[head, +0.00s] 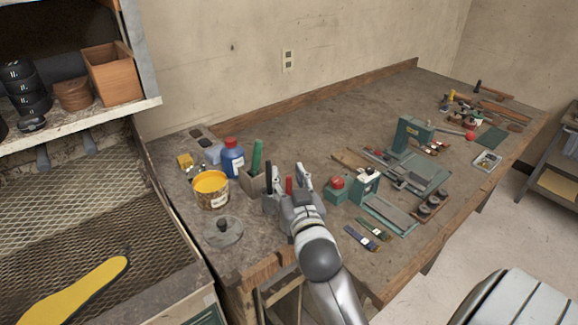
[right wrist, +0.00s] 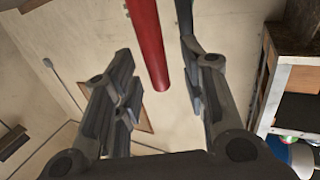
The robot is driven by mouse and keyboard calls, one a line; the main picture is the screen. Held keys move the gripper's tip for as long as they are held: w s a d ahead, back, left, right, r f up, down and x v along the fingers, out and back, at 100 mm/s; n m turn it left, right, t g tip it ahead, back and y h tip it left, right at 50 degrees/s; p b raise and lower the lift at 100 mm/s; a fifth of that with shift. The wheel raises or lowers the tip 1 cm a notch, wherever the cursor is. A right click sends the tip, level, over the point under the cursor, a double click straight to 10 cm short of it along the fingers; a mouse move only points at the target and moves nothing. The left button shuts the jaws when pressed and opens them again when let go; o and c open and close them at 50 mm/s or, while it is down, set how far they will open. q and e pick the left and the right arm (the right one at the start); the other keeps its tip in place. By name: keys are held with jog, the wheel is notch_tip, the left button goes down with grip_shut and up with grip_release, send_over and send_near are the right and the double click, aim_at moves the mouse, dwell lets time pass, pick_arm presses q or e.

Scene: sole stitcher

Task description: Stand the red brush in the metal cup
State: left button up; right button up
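The red brush (head: 289,186) shows as a red handle between the fingers of my right gripper (head: 287,182). In the right wrist view the red handle (right wrist: 148,42) lies between the spread fingers of that gripper (right wrist: 156,52), with gaps on both sides. The brush's other end is out of that view. I cannot tell whether the metal cup is this holder or is hidden behind the gripper. My left gripper is not in view.
A yellow paint can (head: 211,199), a blue bottle (head: 232,160) and a grey lid (head: 223,234) are left of the holder. A green block with a red knob (head: 337,190) is close to the gripper's right. The bench's back middle (head: 310,115) is clear.

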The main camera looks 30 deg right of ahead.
notch_tip(320, 180, up, 9)
jog(key=shift+r, duration=0.1)
dwell(1.0)
